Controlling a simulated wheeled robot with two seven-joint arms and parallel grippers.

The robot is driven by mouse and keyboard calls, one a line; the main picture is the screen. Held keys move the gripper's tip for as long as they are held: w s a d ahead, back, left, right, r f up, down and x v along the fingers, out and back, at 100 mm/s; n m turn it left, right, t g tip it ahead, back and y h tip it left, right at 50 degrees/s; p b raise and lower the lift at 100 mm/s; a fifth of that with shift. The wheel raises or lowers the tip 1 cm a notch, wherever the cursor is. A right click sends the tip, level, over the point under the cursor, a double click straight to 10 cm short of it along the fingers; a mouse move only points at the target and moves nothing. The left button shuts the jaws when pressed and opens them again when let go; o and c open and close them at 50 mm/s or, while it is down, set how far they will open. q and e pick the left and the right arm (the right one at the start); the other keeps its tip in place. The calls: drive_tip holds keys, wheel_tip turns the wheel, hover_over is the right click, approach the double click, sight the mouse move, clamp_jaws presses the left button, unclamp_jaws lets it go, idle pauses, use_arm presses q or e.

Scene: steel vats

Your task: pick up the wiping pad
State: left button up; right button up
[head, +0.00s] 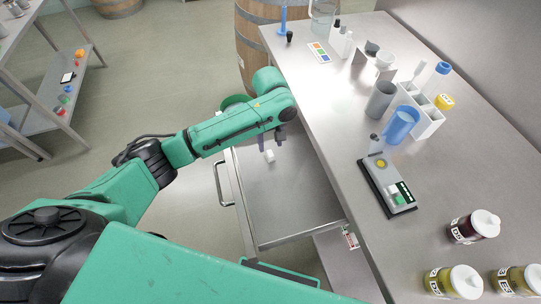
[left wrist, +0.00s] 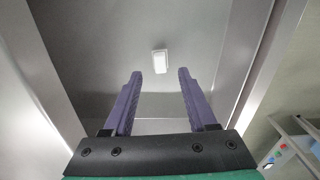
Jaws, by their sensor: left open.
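The wiping pad is a small white block (head: 269,156) lying in the open drawer (head: 290,205), towards its far end. In the left wrist view the pad (left wrist: 160,60) lies on the grey drawer floor, ahead of and centred between my two purple fingers. My left gripper (head: 271,141) is over the far part of the drawer, open and empty; its fingers also show in the left wrist view (left wrist: 160,72). The pad looks apart from both fingers. My right gripper is not in view.
The steel counter (head: 330,130) stands right of the drawer, holding a grey cup (head: 380,101), blue cup (head: 401,125), rack (head: 428,121), a small instrument (head: 385,188) and labelled jars (head: 472,227). A barrel (head: 250,40) stands behind. Open floor lies left of the drawer handle (head: 220,184).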

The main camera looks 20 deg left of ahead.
sight(270, 153)
use_arm(q)
wheel_tip(270, 153, down, 5)
drive_tip(key=shift+w+a+r+p, duration=0.1)
drive_tip(key=shift+a+r+p, duration=0.05)
drive_tip(key=shift+p, duration=0.15)
drive_tip(key=shift+f, duration=0.2)
drive_tip(key=shift+c, duration=0.6)
clamp_jaws()
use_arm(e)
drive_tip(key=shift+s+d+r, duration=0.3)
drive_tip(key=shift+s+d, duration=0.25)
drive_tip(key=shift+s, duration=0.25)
use_arm(q)
drive_tip(key=shift+r, duration=0.15)
